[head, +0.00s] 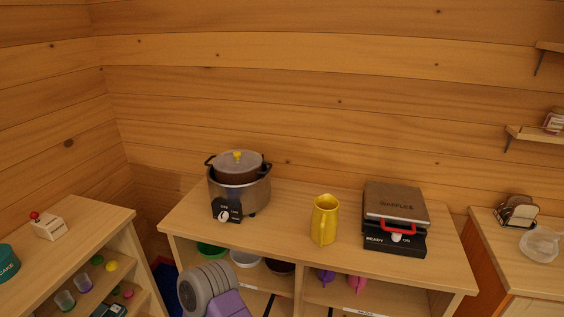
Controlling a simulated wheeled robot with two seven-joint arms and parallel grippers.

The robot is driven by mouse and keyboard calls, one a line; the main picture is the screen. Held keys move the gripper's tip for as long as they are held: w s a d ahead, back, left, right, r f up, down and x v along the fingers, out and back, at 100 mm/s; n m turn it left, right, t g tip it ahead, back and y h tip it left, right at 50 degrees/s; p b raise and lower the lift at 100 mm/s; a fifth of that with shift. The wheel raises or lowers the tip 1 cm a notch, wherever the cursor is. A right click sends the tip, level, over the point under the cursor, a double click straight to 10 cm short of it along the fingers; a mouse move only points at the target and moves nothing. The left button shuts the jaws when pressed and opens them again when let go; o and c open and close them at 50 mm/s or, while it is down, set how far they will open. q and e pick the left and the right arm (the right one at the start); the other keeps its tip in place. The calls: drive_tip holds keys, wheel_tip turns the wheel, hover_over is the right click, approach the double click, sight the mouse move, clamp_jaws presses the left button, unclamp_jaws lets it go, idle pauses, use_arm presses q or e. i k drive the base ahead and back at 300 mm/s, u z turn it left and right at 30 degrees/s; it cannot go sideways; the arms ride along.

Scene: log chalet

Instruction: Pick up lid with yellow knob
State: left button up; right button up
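The lid (225,164) is grey and round with a small yellow knob (237,154) on top. It lies on a dark pot with side handles, which sits in a silver cooker (238,196) with a black front control. The cooker stands at the back left of the middle wooden shelf unit.
A yellow mug (325,220) and a waffle maker (394,212) with a red handle stand to the right on the same wooden top (292,223). The top is clear between cooker and mug. Bowls (245,259) sit below. A log wall rises behind.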

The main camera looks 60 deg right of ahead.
sight(234, 161)
drive_tip(key=z, duration=0.95)
drive_tip(key=i, duration=0.35)
drive_tip(key=z, duration=0.5)
